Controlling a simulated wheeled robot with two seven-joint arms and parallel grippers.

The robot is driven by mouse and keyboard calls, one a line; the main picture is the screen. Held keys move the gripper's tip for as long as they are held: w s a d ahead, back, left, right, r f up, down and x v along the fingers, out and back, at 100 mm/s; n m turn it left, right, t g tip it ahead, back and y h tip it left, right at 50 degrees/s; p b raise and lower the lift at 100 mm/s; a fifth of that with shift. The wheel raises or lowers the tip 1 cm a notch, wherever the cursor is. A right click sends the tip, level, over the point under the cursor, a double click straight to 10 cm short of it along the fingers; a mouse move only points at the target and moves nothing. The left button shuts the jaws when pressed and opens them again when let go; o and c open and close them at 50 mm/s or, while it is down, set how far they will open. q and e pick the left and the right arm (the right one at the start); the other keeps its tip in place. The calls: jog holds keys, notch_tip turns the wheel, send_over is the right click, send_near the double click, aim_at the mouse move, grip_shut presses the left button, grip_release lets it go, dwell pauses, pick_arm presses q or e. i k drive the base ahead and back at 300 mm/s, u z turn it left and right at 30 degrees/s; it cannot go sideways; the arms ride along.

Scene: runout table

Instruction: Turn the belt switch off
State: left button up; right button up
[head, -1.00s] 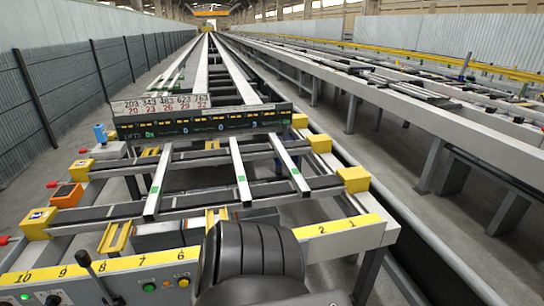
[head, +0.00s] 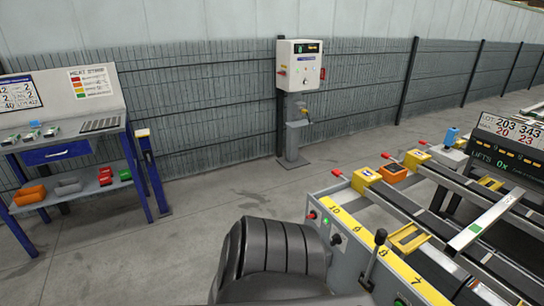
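No switch in the head view carries a readable belt label. The runout table's end panel (head: 350,262) has a red button (head: 312,215), a small green light (head: 325,222), a dark knob (head: 336,239) and a black lever (head: 375,255). A white control cabinet (head: 300,68) stands on a grey post by the fence, with a small lit display and small controls on its front. Their settings are too small to read. Neither of my grippers is in view.
A blue-framed bench (head: 70,155) with bins stands at the left. A mesh fence (head: 210,100) runs along the back. Bare concrete floor (head: 190,235) lies between bench, cabinet and table. A yellow numbered strip (head: 385,258) edges the table at the right.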

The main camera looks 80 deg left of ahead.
aim_at(313, 215)
jog(key=u, duration=2.05)
